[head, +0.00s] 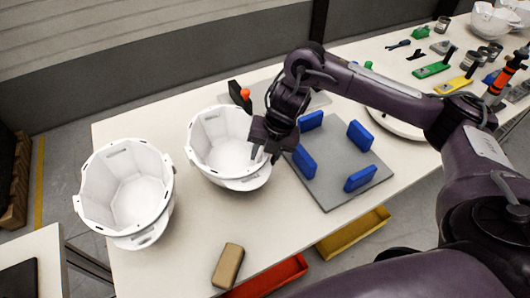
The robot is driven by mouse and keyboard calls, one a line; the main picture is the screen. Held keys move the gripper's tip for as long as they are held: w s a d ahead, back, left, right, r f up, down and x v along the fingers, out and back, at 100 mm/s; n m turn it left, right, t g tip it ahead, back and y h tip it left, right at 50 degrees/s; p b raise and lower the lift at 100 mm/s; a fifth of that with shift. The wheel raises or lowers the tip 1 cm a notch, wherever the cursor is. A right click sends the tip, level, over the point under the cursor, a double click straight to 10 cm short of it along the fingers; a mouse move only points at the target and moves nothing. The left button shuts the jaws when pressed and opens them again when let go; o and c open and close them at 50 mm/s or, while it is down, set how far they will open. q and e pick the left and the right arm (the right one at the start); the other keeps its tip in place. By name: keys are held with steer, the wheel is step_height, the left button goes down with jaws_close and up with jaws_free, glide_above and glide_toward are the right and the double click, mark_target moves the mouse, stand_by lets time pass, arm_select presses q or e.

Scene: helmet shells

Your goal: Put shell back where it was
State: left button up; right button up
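Two white helmet shells lie open side up on the table. One shell (126,192) stands at the left end. The other shell (222,160) is to its right, beside a grey plate (341,192) that carries several upright blue blocks (305,161). My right gripper (265,154) is at the right rim of this second shell. Its fingertips are apart, one on the inner side of the rim and one on the outer side; the gripper hides part of the rim. I cannot see whether the fingers touch it. My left gripper is out of view.
A tan block (228,265) lies near the front edge. A black object with an orange knob (245,94) stands behind the second shell. Red (266,278) and yellow (353,232) bins sit below the front edge. Tools and another white shell (495,20) are at the far right.

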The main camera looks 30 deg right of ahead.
steer(key=shift+r, duration=0.35)
steer(key=p+v, duration=0.4)
steer(key=v, duration=0.7)
steer(key=shift+r, duration=0.3)
steer(key=shift+s+d, duration=0.1)
